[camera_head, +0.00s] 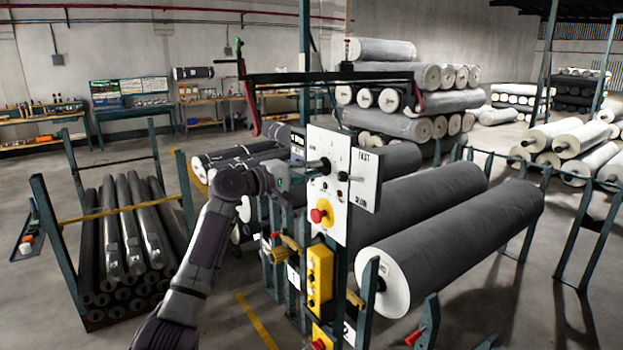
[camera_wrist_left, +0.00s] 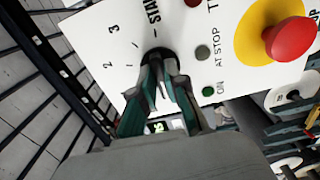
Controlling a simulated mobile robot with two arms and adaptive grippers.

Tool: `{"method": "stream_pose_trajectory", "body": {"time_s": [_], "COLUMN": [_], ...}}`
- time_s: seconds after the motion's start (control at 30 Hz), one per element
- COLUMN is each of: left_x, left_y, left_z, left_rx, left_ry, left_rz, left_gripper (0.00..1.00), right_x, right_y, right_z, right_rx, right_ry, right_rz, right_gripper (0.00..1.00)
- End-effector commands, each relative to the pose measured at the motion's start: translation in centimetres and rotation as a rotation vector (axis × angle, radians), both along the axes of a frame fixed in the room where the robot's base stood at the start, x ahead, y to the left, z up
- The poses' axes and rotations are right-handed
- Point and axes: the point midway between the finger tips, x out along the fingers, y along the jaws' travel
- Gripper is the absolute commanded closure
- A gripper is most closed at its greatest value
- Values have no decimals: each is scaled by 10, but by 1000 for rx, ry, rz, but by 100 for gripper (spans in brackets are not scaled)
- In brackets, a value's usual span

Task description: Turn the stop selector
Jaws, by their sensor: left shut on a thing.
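A white control panel (camera_head: 335,205) stands upright on a post in the middle of the head view. It carries a black selector knob (camera_head: 325,166) at its upper left. In the left wrist view the black selector knob (camera_wrist_left: 156,54) sits beside printed marks, with 2 and 3 readable and other lettering partly cut off. My left gripper (camera_head: 306,168) reaches the panel from the left. Its fingers (camera_wrist_left: 160,72) are closed around the knob and hide part of it, so I cannot tell exactly where its pointer aims.
A red stop button (camera_head: 321,212) on yellow sits lower on the panel; it also shows in the wrist view (camera_wrist_left: 289,39). A yellow button box (camera_head: 319,275) hangs below. Large grey rolls (camera_head: 440,225) lie right of the panel, and a rack of dark rolls (camera_head: 130,240) stands left.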

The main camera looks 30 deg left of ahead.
Motion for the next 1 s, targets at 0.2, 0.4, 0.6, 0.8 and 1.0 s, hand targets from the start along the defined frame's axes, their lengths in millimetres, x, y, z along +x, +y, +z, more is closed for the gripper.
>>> {"method": "stream_pose_trajectory", "body": {"time_s": [0.2, 0.4, 0.6, 0.8, 1.0], "left_x": [0, 0, 0, 0, 0], "left_y": [0, 0, 0, 0, 0], "left_z": [-6, -6, -6, -5, -5], "left_rx": [184, 361, 537, 712, 887], "left_ry": [-77, -149, -221, -292, -365], "left_rz": [0, 1, 0, -1, -1], "left_gripper": [100, 100, 100, 100, 100], "right_x": [0, 1, 1, 1, 1], "right_y": [-1, -2, -4, -4, -4], "right_z": [-33, -53, -71, -86, -98], "right_rx": [-1, -3, -5, -5, -5], "right_ry": [0, -1, -1, -1, -1], "right_rz": [0, 0, 0, 0, 0], "right_gripper": [60, 60, 60, 60, 60]}}
